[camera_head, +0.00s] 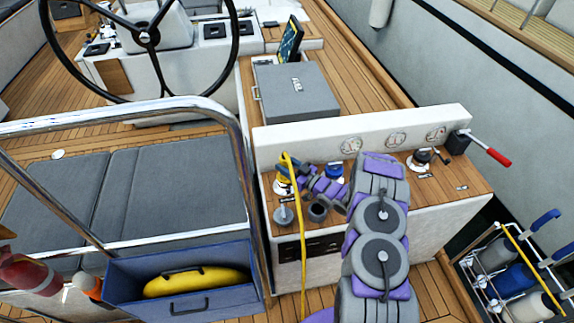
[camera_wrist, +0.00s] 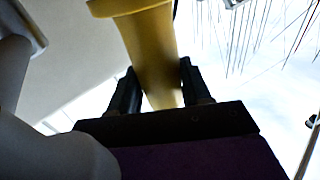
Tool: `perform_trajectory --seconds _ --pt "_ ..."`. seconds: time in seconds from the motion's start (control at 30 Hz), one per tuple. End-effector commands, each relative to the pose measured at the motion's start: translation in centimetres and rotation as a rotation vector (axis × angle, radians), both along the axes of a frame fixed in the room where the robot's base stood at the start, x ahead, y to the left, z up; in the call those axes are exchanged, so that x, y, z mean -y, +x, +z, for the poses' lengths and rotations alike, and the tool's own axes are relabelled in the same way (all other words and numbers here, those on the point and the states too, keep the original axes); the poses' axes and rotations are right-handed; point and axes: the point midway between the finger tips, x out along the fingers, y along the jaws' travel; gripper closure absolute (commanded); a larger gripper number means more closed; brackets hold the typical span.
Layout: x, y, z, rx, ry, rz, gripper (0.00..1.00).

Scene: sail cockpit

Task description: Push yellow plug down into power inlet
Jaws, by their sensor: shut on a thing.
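The yellow plug (camera_head: 284,166) is at the left end of the wooden console top, with a yellow cable (camera_head: 303,235) hanging from it down the console front. My gripper (camera_head: 288,173) reaches it from the right and is shut on it. In the wrist view, the plug's yellow body (camera_wrist: 150,50) stands between the two dark fingers of my gripper (camera_wrist: 157,85). A pale round fitting (camera_head: 282,188) shows just below the plug and looks like the power inlet. I cannot tell how deep the plug sits in it; the gripper partly hides the joint.
A blue-topped fitting (camera_head: 333,172), a grey cap (camera_head: 283,215) and a dark round fitting (camera_head: 318,210) are close by. A white gauge panel (camera_head: 370,138) stands behind. A steel rail (camera_head: 235,130) and blue bin (camera_head: 185,290) are to the left.

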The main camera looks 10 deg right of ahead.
Motion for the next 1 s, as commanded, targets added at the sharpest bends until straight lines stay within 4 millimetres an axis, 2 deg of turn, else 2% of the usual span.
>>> perform_trajectory --seconds 0.57,0.6,0.7,1.0 --pt "0.00 0.02 -0.76 0.000 0.000 0.000 1.00" --pt "0.01 0.01 -0.80 0.001 0.001 0.000 0.51" --pt "0.01 0.03 -0.76 0.001 0.001 0.000 0.42" --pt "0.19 -0.14 -0.79 -0.001 0.000 -0.001 0.42"
